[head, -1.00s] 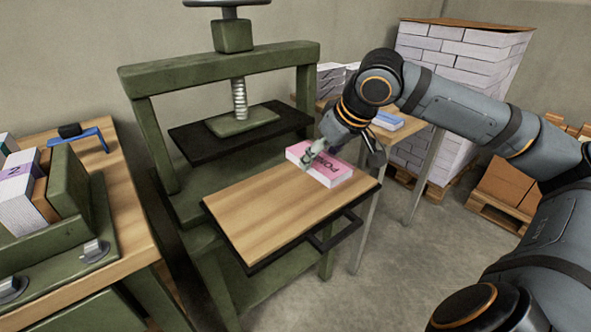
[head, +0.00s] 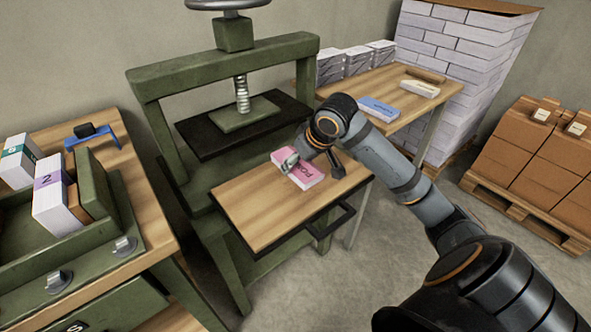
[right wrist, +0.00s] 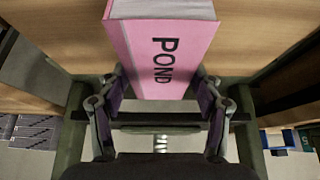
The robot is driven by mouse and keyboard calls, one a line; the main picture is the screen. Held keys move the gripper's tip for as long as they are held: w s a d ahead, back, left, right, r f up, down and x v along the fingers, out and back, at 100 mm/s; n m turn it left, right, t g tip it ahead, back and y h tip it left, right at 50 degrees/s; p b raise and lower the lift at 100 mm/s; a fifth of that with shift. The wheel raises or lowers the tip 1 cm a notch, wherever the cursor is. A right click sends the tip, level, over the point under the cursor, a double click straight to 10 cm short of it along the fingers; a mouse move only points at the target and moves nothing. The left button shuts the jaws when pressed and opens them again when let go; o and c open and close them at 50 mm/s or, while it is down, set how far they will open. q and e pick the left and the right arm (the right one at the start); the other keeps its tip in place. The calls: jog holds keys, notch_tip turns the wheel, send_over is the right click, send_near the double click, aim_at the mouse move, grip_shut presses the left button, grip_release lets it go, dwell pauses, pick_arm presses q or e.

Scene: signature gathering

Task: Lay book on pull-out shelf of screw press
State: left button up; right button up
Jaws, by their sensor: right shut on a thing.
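The pink book (head: 308,175), marked POND, lies flat over the back right part of the wooden pull-out shelf (head: 252,210). I cannot tell whether it touches the board or hovers just above it. The shelf juts out from the green screw press (head: 222,60). My right gripper (head: 290,162) is shut on the book at its back left end. In the right wrist view the book (right wrist: 163,50) sits between the two fingers (right wrist: 160,88), its cover and lettering showing. My left gripper is not in view.
The press's black plate (head: 195,138) is behind the shelf. A side table (head: 440,100) at the back right holds a blue book (head: 378,108), a cream book (head: 420,88) and paper stacks. A left bench (head: 135,205) holds upright books. The shelf's front left is bare.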

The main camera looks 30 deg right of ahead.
aim_at(296, 172)
jog(key=shift+w+a+f, duration=0.15)
jog(key=shift+w+f, duration=0.2)
jog(key=shift+f, duration=0.15)
notch_tip(296, 172, down, 4)
jog(key=shift+w+r+b, duration=0.15)
jog(key=shift+r+b, duration=0.1)
jog(key=shift+b, duration=0.15)
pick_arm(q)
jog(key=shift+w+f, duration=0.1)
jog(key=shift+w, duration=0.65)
pick_arm(e)
jog(key=shift+r, duration=0.1)
jog(key=o, duration=1.3)
jog(key=shift+c, duration=0.2)
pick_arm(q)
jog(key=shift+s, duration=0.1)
